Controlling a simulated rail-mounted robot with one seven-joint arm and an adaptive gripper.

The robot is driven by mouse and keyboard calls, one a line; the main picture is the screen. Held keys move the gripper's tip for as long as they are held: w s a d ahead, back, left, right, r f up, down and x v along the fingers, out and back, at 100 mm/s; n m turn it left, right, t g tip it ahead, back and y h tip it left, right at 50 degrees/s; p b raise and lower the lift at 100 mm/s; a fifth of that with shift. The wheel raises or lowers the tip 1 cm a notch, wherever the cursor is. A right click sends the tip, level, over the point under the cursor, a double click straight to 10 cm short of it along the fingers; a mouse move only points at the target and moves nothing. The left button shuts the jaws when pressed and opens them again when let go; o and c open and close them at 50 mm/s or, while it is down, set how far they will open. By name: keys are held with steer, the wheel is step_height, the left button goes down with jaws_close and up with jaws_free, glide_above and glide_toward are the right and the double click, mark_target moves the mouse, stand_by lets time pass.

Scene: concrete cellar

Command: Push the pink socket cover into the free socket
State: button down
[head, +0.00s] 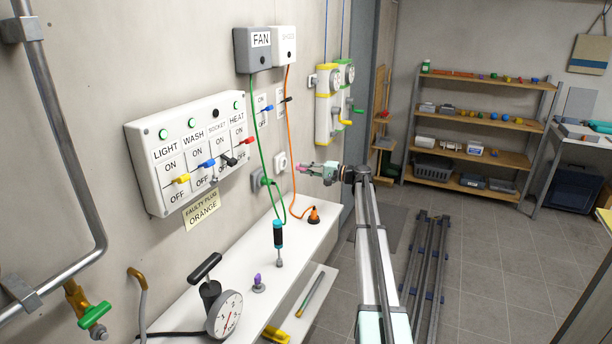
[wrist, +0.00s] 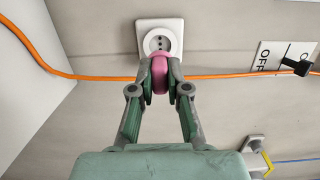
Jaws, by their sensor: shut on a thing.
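The pink socket cover (wrist: 159,73) is held between the fingertips of my gripper (wrist: 160,84), and in the head view it shows as a small pink spot (head: 301,168). My gripper (head: 311,169) is shut on the cover and points left at the wall. The free socket (wrist: 161,42) is white and square with a round recess and holes; it also shows on the wall in the head view (head: 281,162). The cover appears in front of the socket's lower edge in the wrist view. In the head view a gap shows between cover and socket.
An orange cable (wrist: 225,75) crosses the wrist view beside the fingers and hangs near the socket, ending at an orange plug (head: 314,216) on the white shelf (head: 215,278). A green cable (head: 263,130) runs to the neighbouring socket. A switch panel (head: 150,165) is left.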

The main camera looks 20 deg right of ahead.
steer(key=shift+f+b, duration=0.1)
steer(key=shift+b, duration=0.35)
steer(key=shift+b+x, duration=0.9)
steer(key=shift+x, duration=1.55)
steer(key=shift+w+d, duration=0.15)
steer(key=shift+w, duration=0.05)
steer(key=shift+b, duration=0.95)
steer(key=shift+x, duration=1.1)
steer(key=c, duration=1.1)
jaws_free()
steer(key=shift+w, duration=0.2)
steer(key=shift+s+d, duration=0.15)
steer(key=v, duration=1.1)
steer(key=shift+s+d, duration=0.25)
steer(key=shift+s, duration=0.05)
